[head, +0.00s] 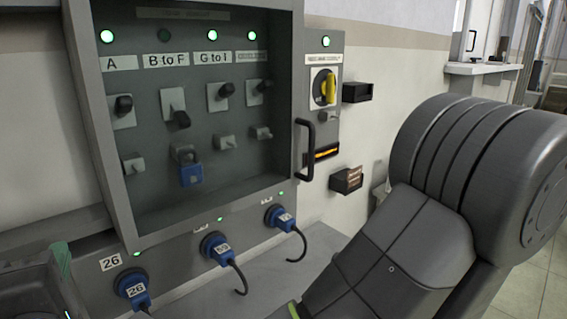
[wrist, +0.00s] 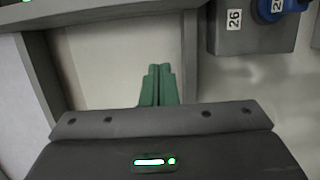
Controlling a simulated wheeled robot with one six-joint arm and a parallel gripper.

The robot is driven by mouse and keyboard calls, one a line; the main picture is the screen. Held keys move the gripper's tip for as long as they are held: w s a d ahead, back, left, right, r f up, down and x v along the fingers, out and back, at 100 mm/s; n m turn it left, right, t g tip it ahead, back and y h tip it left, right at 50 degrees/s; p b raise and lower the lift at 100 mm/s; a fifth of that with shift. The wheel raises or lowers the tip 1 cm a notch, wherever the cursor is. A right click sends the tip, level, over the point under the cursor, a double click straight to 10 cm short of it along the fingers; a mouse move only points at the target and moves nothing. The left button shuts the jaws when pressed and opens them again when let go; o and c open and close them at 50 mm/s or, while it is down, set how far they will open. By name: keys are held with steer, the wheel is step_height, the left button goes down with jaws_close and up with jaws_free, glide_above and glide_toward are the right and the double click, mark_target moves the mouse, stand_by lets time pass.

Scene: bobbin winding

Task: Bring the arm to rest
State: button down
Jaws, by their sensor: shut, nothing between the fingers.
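My gripper shows in the wrist view (wrist: 157,72), its two green fingers shut together with nothing between them. In the head view a green fingertip (head: 62,258) shows at the lower left edge, left of the label 26. In the wrist view the fingers are in front of a pale panel, left of a grey box bearing the label 26 (wrist: 234,19). My arm's large grey links fill the right of the head view; the stretch between them and the gripper is out of frame.
A grey cabinet (head: 118,190) with a closed clear door and black handle (head: 304,150) covers switches, one with a blue padlock (head: 191,174). Below are blue plugs (head: 217,248) with black cables. Right are a yellow rotary handle (head: 329,89) and small black boxes (head: 357,92).

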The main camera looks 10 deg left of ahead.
steer(key=shift+w+a, duration=0.1)
steer(key=shift+a, duration=0.05)
steer(key=w+d+x, duration=0.1)
steer(key=x, duration=0.9)
stand_by(0.6)
steer(key=shift+d, duration=0.1)
